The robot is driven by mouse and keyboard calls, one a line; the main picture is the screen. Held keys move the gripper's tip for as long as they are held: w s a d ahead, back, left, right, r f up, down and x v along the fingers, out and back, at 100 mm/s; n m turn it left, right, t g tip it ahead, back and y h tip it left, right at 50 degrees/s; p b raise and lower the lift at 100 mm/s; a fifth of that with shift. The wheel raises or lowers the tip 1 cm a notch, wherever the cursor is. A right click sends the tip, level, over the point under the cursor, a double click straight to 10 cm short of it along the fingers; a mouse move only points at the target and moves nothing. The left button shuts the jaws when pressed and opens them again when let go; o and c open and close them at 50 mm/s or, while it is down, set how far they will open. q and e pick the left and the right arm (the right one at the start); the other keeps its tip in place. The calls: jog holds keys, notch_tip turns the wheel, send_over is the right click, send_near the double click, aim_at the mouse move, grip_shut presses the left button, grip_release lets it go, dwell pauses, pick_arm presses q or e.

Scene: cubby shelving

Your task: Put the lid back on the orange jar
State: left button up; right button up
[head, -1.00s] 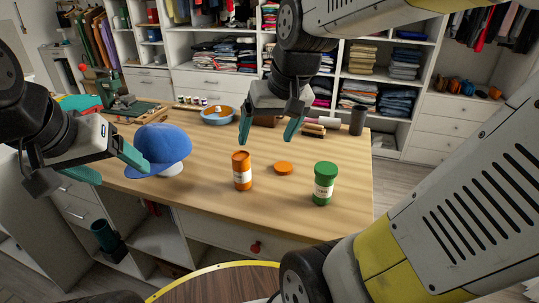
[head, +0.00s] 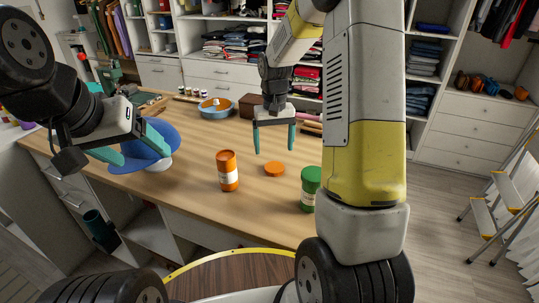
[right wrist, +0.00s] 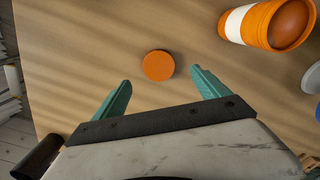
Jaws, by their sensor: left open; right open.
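The orange jar (head: 228,171) stands upright on the table with a white label. It also shows in the right wrist view (right wrist: 262,24), at the top right. The orange lid (head: 274,169) lies flat on the table just right of the jar. In the right wrist view the lid (right wrist: 158,66) is ahead of and between the open fingertips. My right gripper (head: 274,151) is open and empty, pointing down above and behind the lid. My left gripper (head: 137,155) is open at the table's left side, close to the blue cap, with no clear hold on it.
A green jar (head: 310,188) stands right of the lid, partly hidden by my right arm. A blue cap (head: 155,143) sits on a white stand at the left. A blue bowl (head: 216,108) is farther back. The wooden table (head: 200,214) is clear in front.

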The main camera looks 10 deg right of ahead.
aim_at(275, 167)
jog(key=shift+f, duration=0.1)
jog(key=shift+f, duration=1.2)
jog(key=shift+d+f, duration=0.15)
jog(key=shift+f, duration=2.5)
jog(key=c, duration=1.4)
jog(key=shift+r, duration=0.1)
